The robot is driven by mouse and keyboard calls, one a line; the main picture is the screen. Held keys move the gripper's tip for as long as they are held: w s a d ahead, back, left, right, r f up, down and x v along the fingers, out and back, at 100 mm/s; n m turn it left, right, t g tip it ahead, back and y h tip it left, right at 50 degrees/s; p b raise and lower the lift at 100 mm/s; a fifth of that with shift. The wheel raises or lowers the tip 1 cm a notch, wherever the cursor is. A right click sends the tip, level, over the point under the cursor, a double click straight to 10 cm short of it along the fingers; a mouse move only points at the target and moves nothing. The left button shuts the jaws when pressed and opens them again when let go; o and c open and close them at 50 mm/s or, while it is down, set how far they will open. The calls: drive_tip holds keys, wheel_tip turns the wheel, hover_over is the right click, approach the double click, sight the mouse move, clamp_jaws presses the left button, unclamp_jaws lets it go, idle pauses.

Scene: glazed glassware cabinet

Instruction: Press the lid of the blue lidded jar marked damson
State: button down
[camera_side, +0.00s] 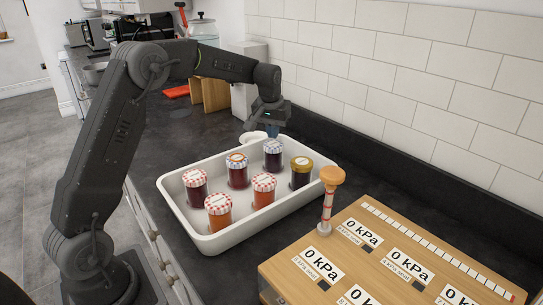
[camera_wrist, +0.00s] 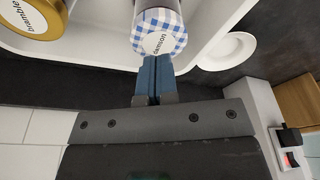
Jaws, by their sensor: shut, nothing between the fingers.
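The damson jar (camera_side: 272,154) has a blue-and-white checked lid and dark contents. It stands upright at the back of the white tray (camera_side: 200,234). In the wrist view its lid (camera_wrist: 171,20) carries a round white label reading "damson". My gripper (camera_side: 271,131) is just above this jar in the side view, fingers pointing down. In the wrist view the blue-grey fingers (camera_wrist: 154,62) are shut together, empty, with their tips at the near edge of the lid and label. I cannot tell whether they touch the lid.
The gold-lidded bramble jar (camera_side: 301,171) stands beside it, with several red-checked jars (camera_side: 219,211) in the tray. A small white dish (camera_wrist: 228,50) lies behind the tray. A wooden-knobbed post (camera_side: 328,200) and a wooden gauge box (camera_side: 330,262) stand at the right. A tiled wall backs the counter.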

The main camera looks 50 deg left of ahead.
drive_tip(key=shift+f, duration=1.15)
idle(0.5)
wheel_tip(320, 180, up, 8)
idle(0.8)
drive_tip(key=shift+r, duration=0.15)
